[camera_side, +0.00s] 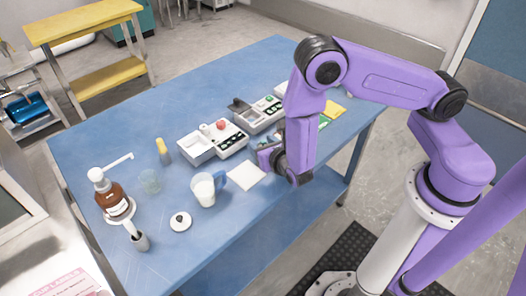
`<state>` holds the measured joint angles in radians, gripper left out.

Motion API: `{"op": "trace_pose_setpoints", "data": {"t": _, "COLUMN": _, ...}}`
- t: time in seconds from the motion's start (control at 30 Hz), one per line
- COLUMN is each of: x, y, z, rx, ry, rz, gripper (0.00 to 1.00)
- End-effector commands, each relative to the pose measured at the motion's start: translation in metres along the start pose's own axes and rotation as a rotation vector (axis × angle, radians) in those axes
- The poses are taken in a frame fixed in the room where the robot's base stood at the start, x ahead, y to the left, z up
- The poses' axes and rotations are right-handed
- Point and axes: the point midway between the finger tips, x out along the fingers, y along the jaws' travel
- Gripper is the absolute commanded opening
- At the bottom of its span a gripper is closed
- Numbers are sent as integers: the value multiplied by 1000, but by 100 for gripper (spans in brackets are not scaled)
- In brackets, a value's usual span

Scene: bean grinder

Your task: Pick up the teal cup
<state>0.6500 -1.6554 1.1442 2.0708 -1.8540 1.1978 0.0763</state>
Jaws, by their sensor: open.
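A small translucent cup with a pale teal tint (150,182) stands upright on the blue table (240,238), left of the middle. A larger white mug with a blue handle (203,190) stands to its right and nearer the front. My gripper (263,156) is low over the right part of the table, well to the right of both cups and apart from them. It is open, and no object shows in it. My wrist partly hides the fingers, and the fingertips are small in this view.
A yellow-topped bottle (163,152) is close behind the teal cup. A white lid (180,221), white pad (246,174) and box-like devices (212,142) are nearby. The table's front is clear.

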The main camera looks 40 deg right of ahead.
Motion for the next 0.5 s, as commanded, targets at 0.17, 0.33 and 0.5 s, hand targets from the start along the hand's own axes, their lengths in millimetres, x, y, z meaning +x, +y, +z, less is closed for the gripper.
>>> {"op": "trace_pose_setpoints", "data": {"t": 0.17, "x": 0, "y": 0, "z": 0, "rx": 0, "ry": 0, "rz": 0, "gripper": 32}}
{"op": "trace_pose_setpoints", "data": {"t": 0.33, "x": 0, "y": 0, "z": 0, "rx": 0, "ry": 0, "rz": -1, "gripper": 0}}
{"op": "trace_pose_setpoints", "data": {"t": 0.5, "x": 0, "y": 0, "z": 0, "rx": 0, "ry": 0, "rz": -1, "gripper": 0}}
